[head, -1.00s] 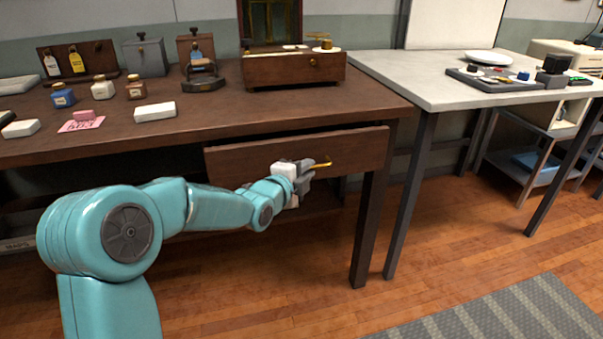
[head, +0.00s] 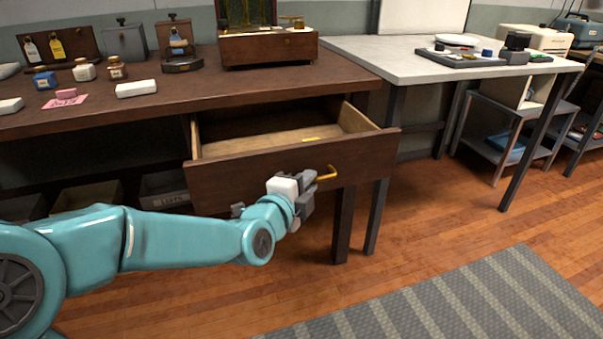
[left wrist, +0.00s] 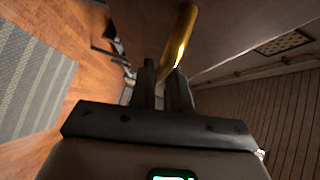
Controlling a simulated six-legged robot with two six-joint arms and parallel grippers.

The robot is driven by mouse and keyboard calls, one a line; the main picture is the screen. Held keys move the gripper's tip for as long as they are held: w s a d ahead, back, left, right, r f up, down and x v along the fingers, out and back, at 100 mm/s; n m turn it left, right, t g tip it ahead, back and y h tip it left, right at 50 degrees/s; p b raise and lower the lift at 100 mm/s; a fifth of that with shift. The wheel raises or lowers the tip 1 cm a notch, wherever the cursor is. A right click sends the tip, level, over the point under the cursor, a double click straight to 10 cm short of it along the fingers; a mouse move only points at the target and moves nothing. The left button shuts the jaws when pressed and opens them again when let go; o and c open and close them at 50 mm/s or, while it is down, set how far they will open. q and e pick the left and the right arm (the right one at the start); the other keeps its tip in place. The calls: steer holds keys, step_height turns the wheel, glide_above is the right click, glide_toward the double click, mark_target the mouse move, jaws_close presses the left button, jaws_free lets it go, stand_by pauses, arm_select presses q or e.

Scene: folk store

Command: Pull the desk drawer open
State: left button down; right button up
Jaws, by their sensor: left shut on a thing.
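The desk drawer (head: 240,183) stands well out from under the brown desk (head: 190,98), and its pale wooden inside shows. A small yellow thing (head: 309,139) lies in it. A brass handle (head: 327,173) is on its dark front. My left gripper (head: 318,180) is at the handle, shut on it. In the left wrist view the two dark fingers (left wrist: 163,85) close on the brass handle (left wrist: 183,40). My right gripper does not show.
Bottles, white blocks and a wooden box (head: 268,48) stand on the desk. A light table (head: 400,62) with a tray stands to the right. The wooden floor before the drawer is clear, with a grey striped rug (head: 450,300) at front right.

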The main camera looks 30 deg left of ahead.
arm_select(q)
steer(key=shift+s+d, duration=0.4)
steer(key=shift+d, duration=0.05)
steer(key=c, duration=1.2)
jaws_free()
steer(key=shift+o, duration=0.2)
